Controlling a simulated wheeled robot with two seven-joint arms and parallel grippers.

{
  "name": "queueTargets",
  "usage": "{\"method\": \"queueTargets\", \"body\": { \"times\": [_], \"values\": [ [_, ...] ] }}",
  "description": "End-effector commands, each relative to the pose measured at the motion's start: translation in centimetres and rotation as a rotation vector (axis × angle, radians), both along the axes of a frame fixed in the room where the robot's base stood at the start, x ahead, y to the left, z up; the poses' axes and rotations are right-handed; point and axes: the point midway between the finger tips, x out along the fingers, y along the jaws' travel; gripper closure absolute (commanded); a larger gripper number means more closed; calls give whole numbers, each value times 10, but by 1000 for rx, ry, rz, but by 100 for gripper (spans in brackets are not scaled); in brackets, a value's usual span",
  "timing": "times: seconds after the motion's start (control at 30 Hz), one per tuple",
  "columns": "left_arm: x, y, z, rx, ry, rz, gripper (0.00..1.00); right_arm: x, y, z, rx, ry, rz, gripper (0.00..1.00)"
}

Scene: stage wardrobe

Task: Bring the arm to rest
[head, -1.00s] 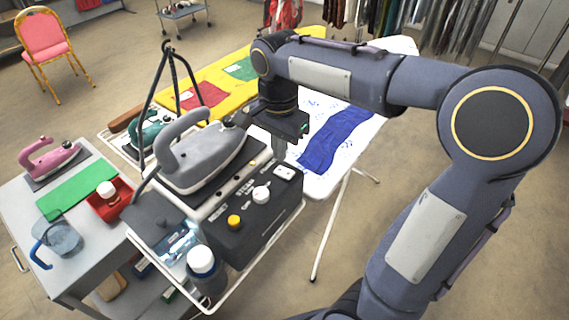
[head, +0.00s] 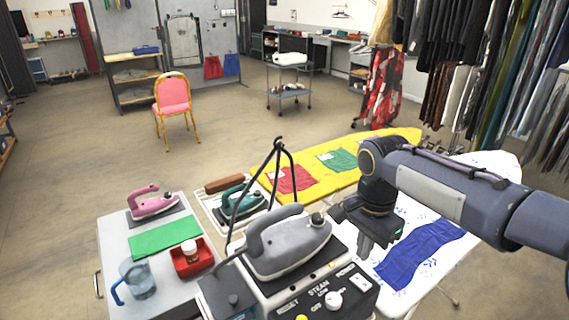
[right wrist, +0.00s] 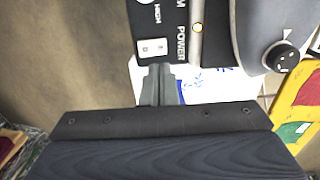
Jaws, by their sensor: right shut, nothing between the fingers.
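My right arm comes in from the right in the head view. Its gripper (head: 366,244) points down beside the control box of the steam station (head: 345,300), above the blue-patterned white ironing board (head: 470,240). In the right wrist view the fingers (right wrist: 158,88) are together with nothing between them, near the box's POWER switch end. A grey iron (head: 290,250) rests on the station, left of the gripper. Whether the gripper touches the box cannot be told. My left gripper is not in view.
A blue cloth (head: 415,255) lies on the white board. A yellow board (head: 385,145) with red and green cloths is behind. A grey cart (head: 115,250) at left holds a pink iron (head: 150,203), a red tray (head: 192,262) and a jug (head: 137,280). Open floor lies beyond.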

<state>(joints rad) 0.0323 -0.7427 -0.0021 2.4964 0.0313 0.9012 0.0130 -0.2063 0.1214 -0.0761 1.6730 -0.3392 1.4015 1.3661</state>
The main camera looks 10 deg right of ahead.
Motion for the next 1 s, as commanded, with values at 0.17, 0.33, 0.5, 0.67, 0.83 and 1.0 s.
{"method": "queueTargets", "body": {
  "times": [0.17, 0.33, 0.5, 0.67, 0.83, 1.0],
  "values": [
    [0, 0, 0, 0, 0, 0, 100, -35, -3, 1, 76, -77, 167, 100],
    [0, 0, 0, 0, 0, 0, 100, -97, 7, -10, 154, -276, 499, 100],
    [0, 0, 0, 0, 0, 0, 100, -143, 25, -30, 126, -482, 785, 100],
    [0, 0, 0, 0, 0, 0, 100, -164, 38, -46, 66, -594, 940, 100],
    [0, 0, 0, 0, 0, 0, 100, -169, 42, -52, 42, -624, 988, 100],
    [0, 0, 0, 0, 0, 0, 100, -168, 42, -52, 43, -623, 989, 100]
  ]
}}
